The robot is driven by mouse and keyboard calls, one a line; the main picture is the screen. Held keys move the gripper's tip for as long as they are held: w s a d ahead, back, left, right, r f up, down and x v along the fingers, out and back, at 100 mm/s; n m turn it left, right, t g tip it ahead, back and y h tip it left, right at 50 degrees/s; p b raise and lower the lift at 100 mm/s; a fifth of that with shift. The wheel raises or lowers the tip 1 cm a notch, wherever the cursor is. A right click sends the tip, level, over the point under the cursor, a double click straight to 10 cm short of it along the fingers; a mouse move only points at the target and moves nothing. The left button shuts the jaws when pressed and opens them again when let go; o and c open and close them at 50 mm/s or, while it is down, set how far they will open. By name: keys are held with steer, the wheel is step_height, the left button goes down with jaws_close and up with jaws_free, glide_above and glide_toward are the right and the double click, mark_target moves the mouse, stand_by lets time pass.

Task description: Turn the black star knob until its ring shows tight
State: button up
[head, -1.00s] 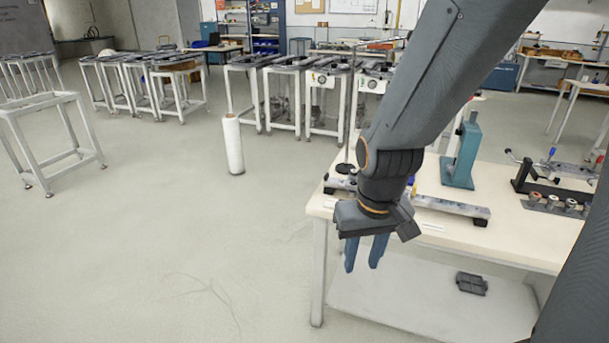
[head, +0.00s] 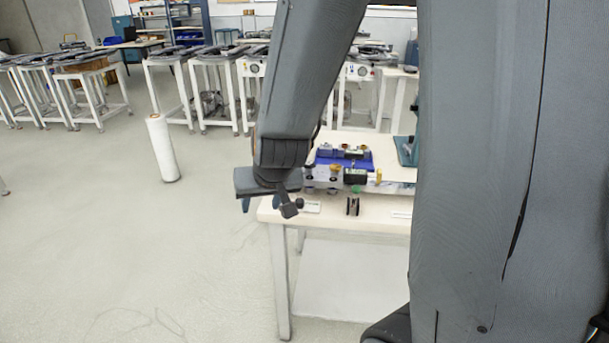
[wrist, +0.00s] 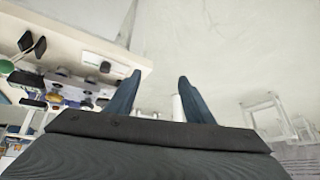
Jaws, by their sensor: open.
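In the wrist view a small dark knob (wrist: 105,67) shows by the label, left of the fingers. No ring reading can be made out.
The workbench (head: 370,220) carries a metal fixture with a blue block (head: 343,160), a black block (head: 355,176) and a small black clamp-like piece (head: 352,206). A white roll (head: 162,148) stands on the floor to the left.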

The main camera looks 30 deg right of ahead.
mark_target(306, 165)
steer(key=w+d+f+m+t+h+b, duration=0.1)
steer(key=w+d+t+h+b, duration=0.1)
steer(key=w+d+b, duration=0.1)
steer(key=w+d+f+m+t+h+b, duration=0.2)
steer(key=w+d+h+b, duration=0.1)
steer(key=w+b, duration=0.2)
steer(key=w+d+f+m+t+h+b, duration=0.1)
steer(key=w+d+m+h+b, duration=0.1)
steer(key=w+d+h+b, duration=0.1)
steer(key=shift+w+d+f+t+b, duration=0.1)
steer(key=shift+w+d+t+b, duration=0.15)
steer(key=shift+w+b, duration=0.45)
steer(key=shift+w+d+f+t+b, duration=0.15)
steer(key=shift+w+d+b, duration=0.15)
steer(key=shift+w, duration=0.65)
steer(key=d+m+h+b, duration=0.1)
steer(key=d+h+b, duration=0.1)
steer(key=s+d+m+h+b, duration=0.1)
steer(key=d+h+b, duration=0.1)
steer(key=shift+r+m+g+h, duration=0.1)
steer(key=shift+m+g+h, duration=0.2)
steer(key=shift+h, duration=0.1)
steer(key=shift+s+d+r+m+h+b, duration=0.15)
steer(key=shift+s+d+m+h+b, duration=0.2)
steer(key=shift+d+h+b, duration=0.2)
steer(key=shift+w+d, duration=0.1)
steer(key=shift+d, duration=0.1)
steer(key=x, duration=0.7)
steer(key=shift+d+r, duration=0.1)
steer(key=shift+d, duration=0.05)
